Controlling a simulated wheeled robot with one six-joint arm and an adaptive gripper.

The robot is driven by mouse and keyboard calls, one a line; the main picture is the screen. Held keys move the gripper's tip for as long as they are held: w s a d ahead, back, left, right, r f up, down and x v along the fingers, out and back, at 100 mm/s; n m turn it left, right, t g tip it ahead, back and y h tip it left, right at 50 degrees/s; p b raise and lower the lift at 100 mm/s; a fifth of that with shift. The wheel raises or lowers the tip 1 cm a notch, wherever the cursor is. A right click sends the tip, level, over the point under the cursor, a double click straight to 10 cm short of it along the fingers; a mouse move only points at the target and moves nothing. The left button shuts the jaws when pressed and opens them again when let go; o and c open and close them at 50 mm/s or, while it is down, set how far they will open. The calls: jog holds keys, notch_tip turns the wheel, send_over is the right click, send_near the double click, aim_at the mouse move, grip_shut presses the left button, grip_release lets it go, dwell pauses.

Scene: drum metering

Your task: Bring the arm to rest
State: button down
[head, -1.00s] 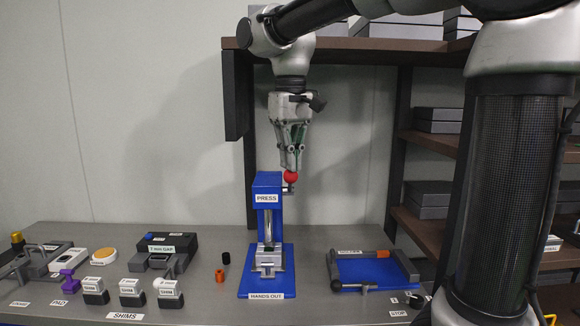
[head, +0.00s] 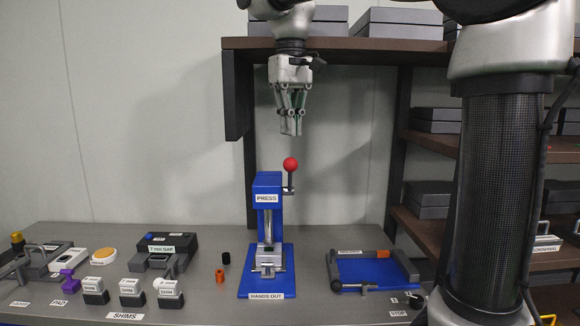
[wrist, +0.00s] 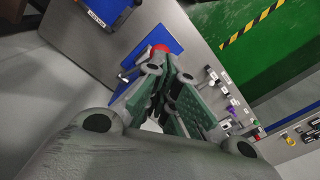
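My gripper (head: 291,132) hangs fingers down, above the blue press (head: 267,188) and clear of it. Its fingertips are close together and nothing shows between them. In the wrist view, the gripper's green-padded fingers (wrist: 168,85) run close together, with the red knob (wrist: 160,49) beyond them. The press lever's red knob (head: 290,164) stands at the top right of the press, below my fingertips and apart from them.
The brown shelf (head: 350,44) is close behind my gripper. On the bench stand a blue holder tray (head: 372,273), several shim blocks (head: 130,290), a dark gap gauge (head: 180,244), an orange cylinder (head: 219,275) and a black one (head: 227,258). The air around the gripper's fingers is free.

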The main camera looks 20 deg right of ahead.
jog(key=shift+d, duration=0.1)
jog(key=s+d+f+m+t, duration=0.1)
jog(key=s+d+f+t, duration=0.1)
jog(key=s+d+f, duration=0.5)
jog(key=s+d+f+m+t, duration=0.1)
jog(key=s+d+f+t, duration=0.1)
jog(key=s+d+f, duration=0.5)
jog(key=s+f, duration=0.4)
jog(key=s, duration=0.1)
jog(key=shift+d, duration=0.35)
jog(key=shift+f, duration=0.1)
